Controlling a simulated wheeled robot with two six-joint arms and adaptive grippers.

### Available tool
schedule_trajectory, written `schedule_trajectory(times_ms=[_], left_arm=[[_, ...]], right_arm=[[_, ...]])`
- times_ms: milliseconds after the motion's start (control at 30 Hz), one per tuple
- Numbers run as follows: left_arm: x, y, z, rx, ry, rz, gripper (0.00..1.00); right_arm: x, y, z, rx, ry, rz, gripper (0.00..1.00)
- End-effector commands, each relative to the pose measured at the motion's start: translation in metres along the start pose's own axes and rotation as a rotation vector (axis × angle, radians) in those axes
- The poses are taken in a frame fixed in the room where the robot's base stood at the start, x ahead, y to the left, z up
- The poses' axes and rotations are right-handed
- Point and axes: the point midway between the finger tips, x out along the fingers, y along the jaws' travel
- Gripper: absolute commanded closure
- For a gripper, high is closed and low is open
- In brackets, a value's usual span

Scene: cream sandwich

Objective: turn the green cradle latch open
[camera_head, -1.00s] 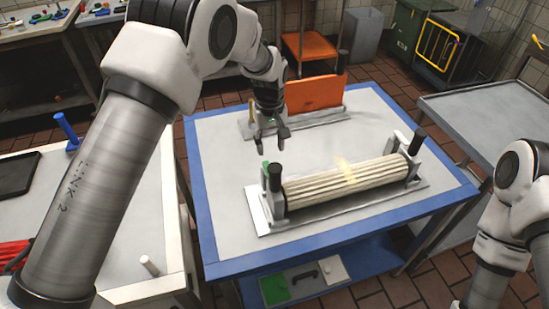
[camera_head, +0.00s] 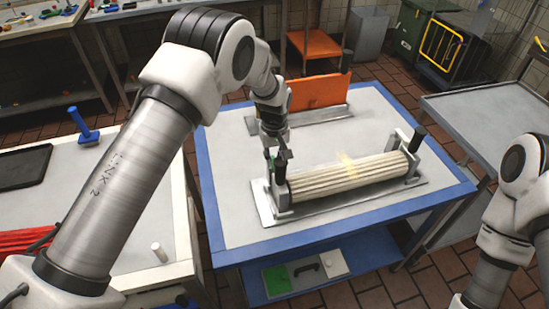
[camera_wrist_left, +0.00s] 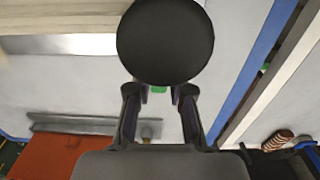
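The roller cradle (camera_head: 330,203) is a metal base holding a ribbed cream roller (camera_head: 345,176), with an upright and black knob at each end. In the head view my left gripper (camera_head: 277,158) is at the left upright, beside its black knob, and covers the latch area. In the left wrist view the green latch (camera_wrist_left: 158,89) shows as a small patch between the two spread fingers of my left gripper (camera_wrist_left: 160,98). The round black knob (camera_wrist_left: 165,42) hides part of the latch and fingertips. Contact cannot be told. My right gripper is out of view.
An orange plate (camera_head: 318,92) stands on a metal base behind the cradle. The blue-edged table (camera_head: 232,215) is clear around both. A white table (camera_head: 140,225) stands left, with a blue-handled tool (camera_head: 84,127). A grey table (camera_head: 500,115) stands right.

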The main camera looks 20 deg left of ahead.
Motion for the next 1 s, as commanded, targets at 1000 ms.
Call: schedule_trajectory(times_ms=[1000], left_arm=[[0.004, -0.013, -0.003, 0.566, -0.002, -0.001, 1.0]], right_arm=[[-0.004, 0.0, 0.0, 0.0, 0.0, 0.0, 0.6]])
